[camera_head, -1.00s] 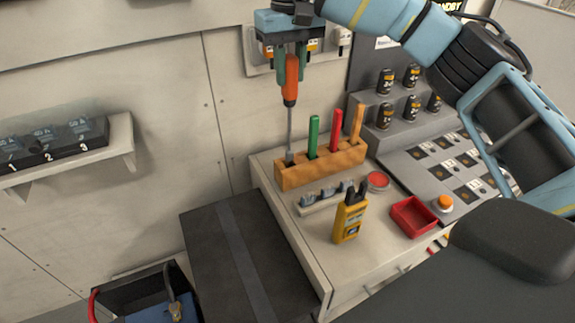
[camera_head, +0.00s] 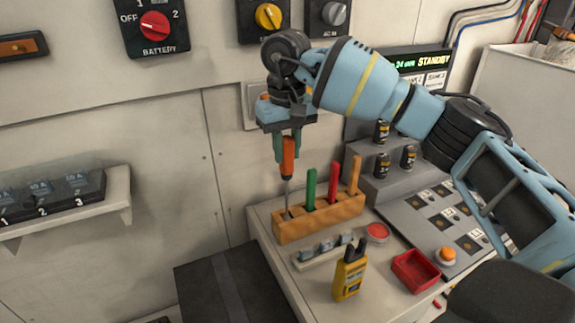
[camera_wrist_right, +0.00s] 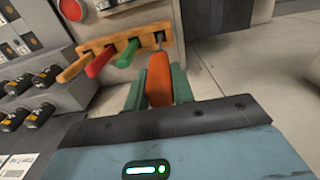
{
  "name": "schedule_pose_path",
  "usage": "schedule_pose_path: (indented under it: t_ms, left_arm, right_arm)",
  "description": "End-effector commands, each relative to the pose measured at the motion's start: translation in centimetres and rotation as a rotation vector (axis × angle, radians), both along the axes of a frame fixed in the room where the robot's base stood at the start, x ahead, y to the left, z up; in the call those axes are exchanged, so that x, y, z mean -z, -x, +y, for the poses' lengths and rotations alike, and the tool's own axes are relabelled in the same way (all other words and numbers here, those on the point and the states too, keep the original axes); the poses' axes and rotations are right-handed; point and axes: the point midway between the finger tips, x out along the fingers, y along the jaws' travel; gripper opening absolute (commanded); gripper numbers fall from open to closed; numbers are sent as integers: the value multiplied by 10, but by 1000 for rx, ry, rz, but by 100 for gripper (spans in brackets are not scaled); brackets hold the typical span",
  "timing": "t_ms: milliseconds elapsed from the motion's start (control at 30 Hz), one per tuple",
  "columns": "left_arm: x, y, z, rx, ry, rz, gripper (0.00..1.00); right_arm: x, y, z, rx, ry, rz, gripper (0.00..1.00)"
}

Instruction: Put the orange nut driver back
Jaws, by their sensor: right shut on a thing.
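The orange nut driver (camera_head: 288,157) is upright, its handle held in my right gripper (camera_head: 287,146). My right gripper is shut on the handle. The driver's grey shaft runs down to the left end of the wooden rack (camera_head: 318,222), and its tip appears to be in the leftmost slot; how deep I cannot tell. In the right wrist view the orange handle (camera_wrist_right: 159,80) sits between the green fingers, and the shaft reaches the end slot of the rack (camera_wrist_right: 97,40). My left gripper is not in view.
Green, red and orange-tan handled tools (camera_head: 310,190) stand in the rack's other slots. In front are a small fuse strip (camera_head: 325,249), a yellow meter (camera_head: 350,273), a red tray (camera_head: 415,270) and a red button (camera_head: 377,232). The wall is close behind.

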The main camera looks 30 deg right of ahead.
Motion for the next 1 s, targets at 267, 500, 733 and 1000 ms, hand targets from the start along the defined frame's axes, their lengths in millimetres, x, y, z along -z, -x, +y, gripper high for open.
schedule_pose_path:
  t_ms: [267, 500, 733, 1000]
  left_arm:
    - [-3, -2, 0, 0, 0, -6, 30]
    - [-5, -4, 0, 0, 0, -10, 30]
    - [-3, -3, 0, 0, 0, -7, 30]
    - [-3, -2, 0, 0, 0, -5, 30]
  right_arm:
    - [17, 1, 0, -1, 0, 1, 0]
    - [37, 0, 0, 0, -1, -2, 0]
    - [38, 0, 0, 0, -1, 0, 0]
    - [41, 0, 0, 1, 0, 1, 46]
